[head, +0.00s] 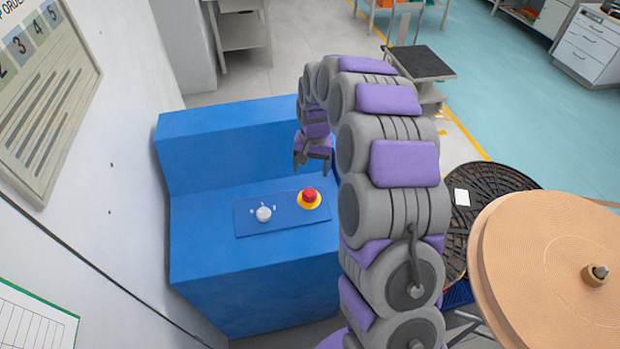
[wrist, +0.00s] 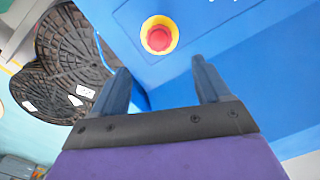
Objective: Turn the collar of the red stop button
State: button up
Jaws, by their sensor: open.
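The red stop button (head: 309,196) with its yellow collar sits on the sloped panel (head: 250,228) of a blue console (head: 205,265). In the wrist view the red stop button (wrist: 158,38) shows at the top centre, ahead of the fingers, with the yellow collar around it. My gripper (head: 314,172) is above the console, just behind the button in the head view. In the wrist view my gripper (wrist: 160,75) has its two fingers spread apart with nothing between them. The fingers are apart from the button and collar.
A white knob (head: 263,214) sits on the panel left of the button. A white wall with a board (head: 45,95) stands at the left. A large tan roll (head: 555,265) and a dark round ribbed disc (head: 490,205) are at the right.

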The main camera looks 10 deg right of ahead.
jog(key=shift+d+r, duration=0.15)
jog(key=shift+r, duration=2.5)
